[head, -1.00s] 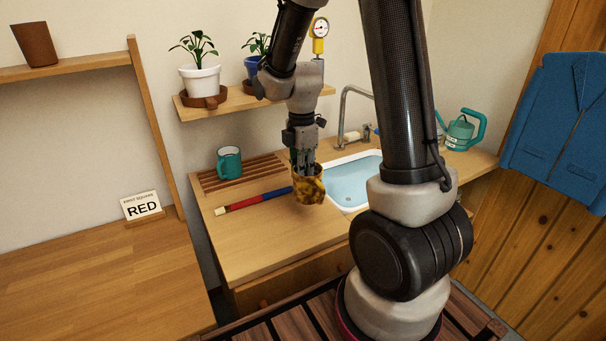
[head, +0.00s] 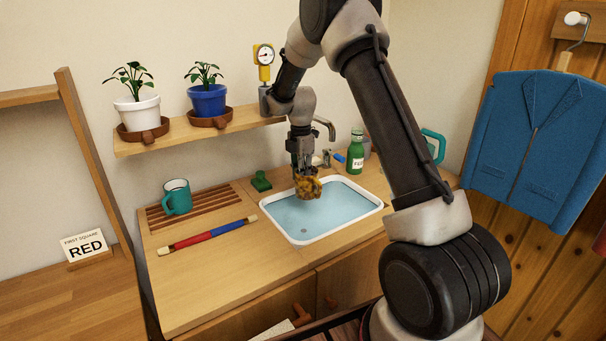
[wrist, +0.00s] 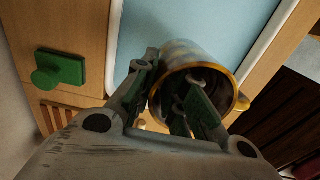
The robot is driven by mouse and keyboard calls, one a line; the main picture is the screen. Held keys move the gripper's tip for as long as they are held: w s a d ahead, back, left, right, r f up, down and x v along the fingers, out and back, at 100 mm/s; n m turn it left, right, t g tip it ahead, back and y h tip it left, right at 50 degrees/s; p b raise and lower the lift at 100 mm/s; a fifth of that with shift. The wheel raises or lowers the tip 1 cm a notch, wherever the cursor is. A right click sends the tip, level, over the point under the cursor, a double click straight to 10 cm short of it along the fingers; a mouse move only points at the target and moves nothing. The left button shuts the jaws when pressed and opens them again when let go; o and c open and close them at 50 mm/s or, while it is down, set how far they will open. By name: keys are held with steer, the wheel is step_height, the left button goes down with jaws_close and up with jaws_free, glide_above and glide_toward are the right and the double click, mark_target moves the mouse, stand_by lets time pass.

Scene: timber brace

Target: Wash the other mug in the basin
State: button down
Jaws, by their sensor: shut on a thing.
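My gripper (head: 303,172) is shut on a brown and yellow mug (head: 308,188), one finger inside it and one outside. The mug (wrist: 196,60) shows in the wrist view with its yellow rim toward the camera. In the head view the mug is over the back part of the basin (head: 290,236), which holds blue water. I cannot tell whether it touches the water. A teal mug (head: 177,198) stands upright on the slatted wooden rack (head: 216,196) left of the basin.
A green block with a knob (head: 261,181) sits behind the basin's left corner. A green bottle (head: 355,153) and the tap (head: 325,128) stand behind the basin. A red and blue rod (head: 208,235) lies on the counter. A shelf with potted plants (head: 205,96) hangs above.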

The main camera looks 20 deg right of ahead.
steer(key=shift+a+f, duration=0.1)
steer(key=shift+f, duration=6)
steer(key=shift+f, duration=0.25)
steer(key=shift+r, duration=0.25)
steer(key=shift+r, duration=5.75)
